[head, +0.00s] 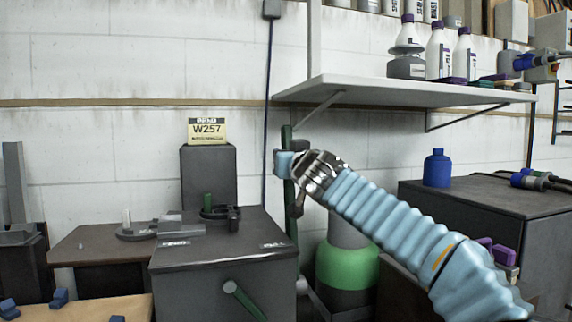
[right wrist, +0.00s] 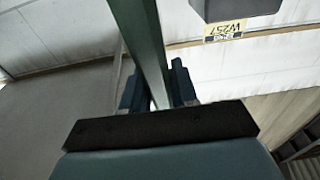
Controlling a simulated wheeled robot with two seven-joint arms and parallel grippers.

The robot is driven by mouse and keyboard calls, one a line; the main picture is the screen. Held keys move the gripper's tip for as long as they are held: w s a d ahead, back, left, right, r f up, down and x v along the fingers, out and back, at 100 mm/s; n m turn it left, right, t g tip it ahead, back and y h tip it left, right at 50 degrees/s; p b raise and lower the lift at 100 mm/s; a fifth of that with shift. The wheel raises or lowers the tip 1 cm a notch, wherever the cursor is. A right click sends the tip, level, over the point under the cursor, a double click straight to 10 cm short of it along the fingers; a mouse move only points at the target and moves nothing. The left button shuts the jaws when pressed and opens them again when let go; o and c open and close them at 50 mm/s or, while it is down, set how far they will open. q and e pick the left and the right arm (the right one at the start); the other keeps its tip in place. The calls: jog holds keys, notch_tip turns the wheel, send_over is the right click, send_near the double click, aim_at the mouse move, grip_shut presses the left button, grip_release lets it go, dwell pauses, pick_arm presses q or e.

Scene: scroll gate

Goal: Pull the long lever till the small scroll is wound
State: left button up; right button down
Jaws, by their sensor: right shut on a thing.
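The long lever (head: 287,205) is a dark green bar standing nearly upright by the right side of the dark cabinet. My right gripper (head: 284,164) is shut on its upper part. In the right wrist view the long lever (right wrist: 147,40) runs between the two fingers of the right gripper (right wrist: 158,92). My left gripper is not in view.
A shorter green lever (head: 243,299) sits on the front of the dark cabinet (head: 215,252). A sign reading W257 (head: 207,130) stands behind. A shelf (head: 400,93) with bottles overhangs at the right. A green and grey tank (head: 347,265) stands behind my right arm.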

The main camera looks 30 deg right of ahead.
jog(key=c, duration=1)
grip_release()
jog(key=shift+o, duration=0.2)
jog(key=b+v, duration=0.2)
jog(key=v, duration=1.1)
jog(key=shift+s+a+b, duration=0.15)
jog(key=shift+s+b, duration=0.15)
jog(key=shift+s, duration=0.1)
